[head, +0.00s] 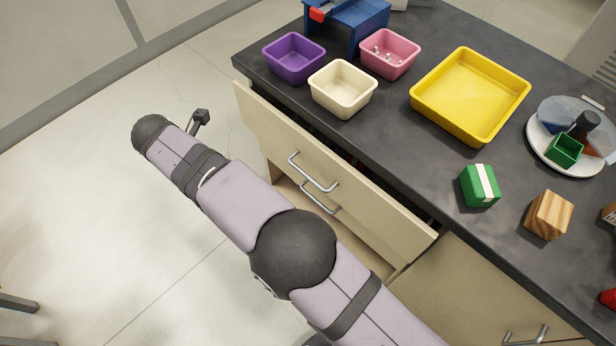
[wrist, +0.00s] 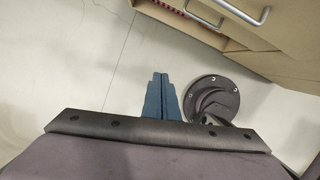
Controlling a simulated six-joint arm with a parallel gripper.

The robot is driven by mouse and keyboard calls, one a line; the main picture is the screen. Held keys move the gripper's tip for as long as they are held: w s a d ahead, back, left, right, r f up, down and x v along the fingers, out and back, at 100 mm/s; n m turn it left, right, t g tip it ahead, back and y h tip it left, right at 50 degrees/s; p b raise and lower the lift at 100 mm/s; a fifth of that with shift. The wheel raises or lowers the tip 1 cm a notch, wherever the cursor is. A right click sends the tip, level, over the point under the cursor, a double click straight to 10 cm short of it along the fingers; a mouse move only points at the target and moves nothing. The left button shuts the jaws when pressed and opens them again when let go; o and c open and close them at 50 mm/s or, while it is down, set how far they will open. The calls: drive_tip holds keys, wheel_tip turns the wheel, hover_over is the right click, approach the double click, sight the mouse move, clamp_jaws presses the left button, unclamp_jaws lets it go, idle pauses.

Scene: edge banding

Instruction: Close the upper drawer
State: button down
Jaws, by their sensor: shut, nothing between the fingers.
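The upper drawer (head: 275,135) has a cream front with a silver bar handle (head: 313,174). It is pulled out from the cabinet, with a dark gap between its front and the countertop. A second handle (head: 320,198) shows just below it, partly covered. In the wrist view a bar handle (wrist: 243,14) on a cream panel is at the upper right. My gripper (wrist: 160,76) has blue fingers that are together and empty, over the floor, apart from the drawers. In the head view my arm hides the gripper and stretches left, in front of the cabinet.
The dark countertop (head: 410,165) holds purple (head: 293,58), cream (head: 342,88) and pink (head: 389,53) bins, a yellow tray (head: 470,95), a green block (head: 479,186) and a wooden block (head: 548,215). The floor (head: 130,240) left of the cabinet is clear.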

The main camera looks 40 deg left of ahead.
drive_tip(key=s+d+f+n+t+b, duration=0.1)
drive_tip(key=s+d+f+n+b, duration=0.15)
drive_tip(key=f, duration=0.25)
drive_tip(key=n+t, duration=1.1)
drive_tip(key=n, duration=0.2)
approach(321, 167)
drive_tip(key=v, duration=0.4)
drive_tip(key=shift+w+a+r+m, duration=0.1)
drive_tip(key=shift+a+r+m, duration=0.05)
drive_tip(key=shift+r+m, duration=0.1)
drive_tip(key=shift+f+x, duration=0.2)
drive_tip(key=shift+x, duration=4.85)
